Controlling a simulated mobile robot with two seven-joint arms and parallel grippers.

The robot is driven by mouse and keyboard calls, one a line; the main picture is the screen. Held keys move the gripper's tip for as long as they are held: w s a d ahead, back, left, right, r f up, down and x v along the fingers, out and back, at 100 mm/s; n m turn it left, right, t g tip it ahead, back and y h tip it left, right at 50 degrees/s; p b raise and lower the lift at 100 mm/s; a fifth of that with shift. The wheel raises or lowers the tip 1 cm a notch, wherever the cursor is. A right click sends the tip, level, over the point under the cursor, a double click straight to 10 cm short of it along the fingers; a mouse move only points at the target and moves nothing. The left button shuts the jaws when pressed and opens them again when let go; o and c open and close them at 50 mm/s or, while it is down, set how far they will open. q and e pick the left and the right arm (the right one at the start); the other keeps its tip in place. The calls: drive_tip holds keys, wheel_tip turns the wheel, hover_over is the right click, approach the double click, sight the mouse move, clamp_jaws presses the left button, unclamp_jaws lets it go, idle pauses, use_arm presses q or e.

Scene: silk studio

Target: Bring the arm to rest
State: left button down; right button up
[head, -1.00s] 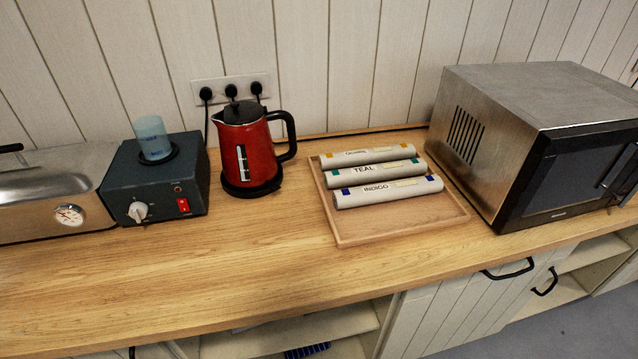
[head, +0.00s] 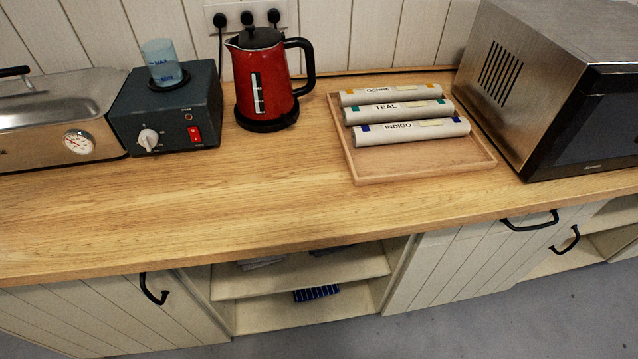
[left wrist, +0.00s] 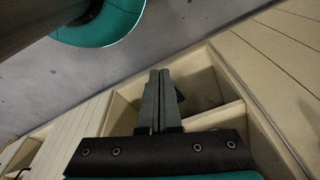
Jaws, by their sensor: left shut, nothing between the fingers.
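My left gripper (left wrist: 159,85) shows in the left wrist view, its two dark fingers pressed together and holding nothing. Behind its fingertips in that view is the open shelf compartment (left wrist: 196,78) under the counter, with the floor to the left. Neither gripper shows in the head view, and my right gripper is in no view.
The wooden counter (head: 250,190) holds a steel box with a dial (head: 60,125), a dark heater unit (head: 165,110) with a blue cup, a red kettle (head: 265,80), a tray (head: 425,170) of three labelled rolls and a microwave (head: 560,85). The counter's front strip is clear.

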use_arm(q)
drive_tip(key=s+a+f+g+b, duration=0.1)
drive_tip(key=s+a+f+b, duration=0.1)
drive_tip(key=s+f, duration=0.9)
drive_tip(key=shift+s+f+b, duration=0.15)
drive_tip(key=shift+s+b, duration=0.15)
drive_tip(key=shift+s, duration=0.25)
drive_tip(key=shift+a, duration=0.1)
